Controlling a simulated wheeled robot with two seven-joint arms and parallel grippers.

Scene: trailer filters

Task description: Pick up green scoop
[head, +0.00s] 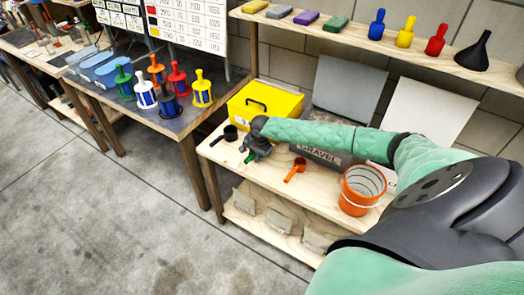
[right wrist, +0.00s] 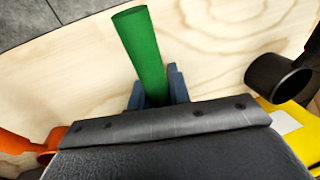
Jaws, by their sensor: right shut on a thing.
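The green scoop (right wrist: 142,48) shows in the right wrist view as a green handle, with its lower part hidden behind the gripper body. My right gripper (right wrist: 160,88) is shut on this handle, with one dark finger on each side. In the head view my right gripper (head: 256,143) is over the left part of the wooden bench top, and a small bit of the green scoop (head: 250,157) shows beneath it. I cannot tell whether the scoop touches the bench. My left gripper is not in view.
A black scoop (head: 230,133) lies left of the gripper and an orange scoop (head: 296,169) to its right. A yellow box (head: 262,104) and a grey gravel bin (head: 318,154) stand behind. An orange bucket (head: 361,189) stands further right. The bench's front edge is clear.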

